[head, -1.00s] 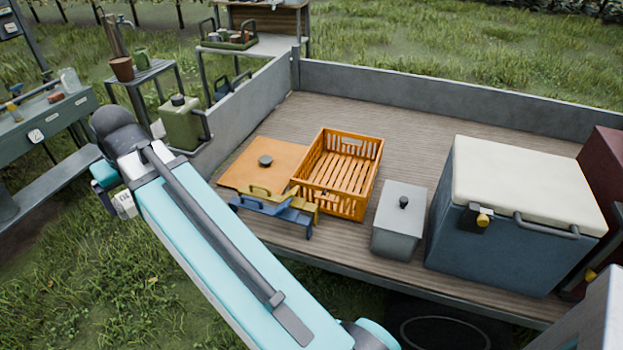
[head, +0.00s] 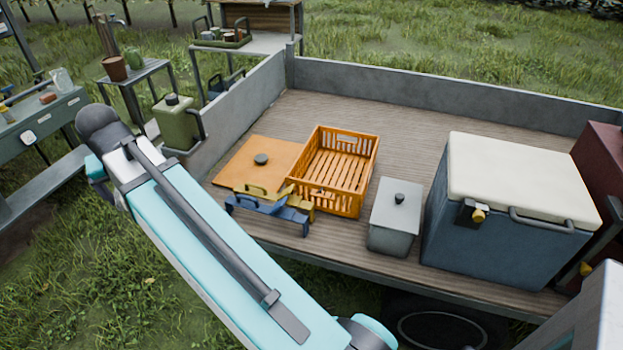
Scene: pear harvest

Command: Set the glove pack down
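I cannot make out a glove pack in the head view now. My gripper is not in view. My pale blue arm crosses the lower left of the picture, and its far end lies outside the trailer over the grass. Whatever is beyond or below that end is hidden behind the arm.
The trailer bed (head: 413,125) holds an orange crate (head: 371,175), an orange board (head: 236,172), blue and yellow handled tools (head: 268,205), a grey lidded box (head: 391,232) and a large cooler (head: 500,248). A grey-green workbench (head: 48,120) stands at left. Bare bed lies behind the crate.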

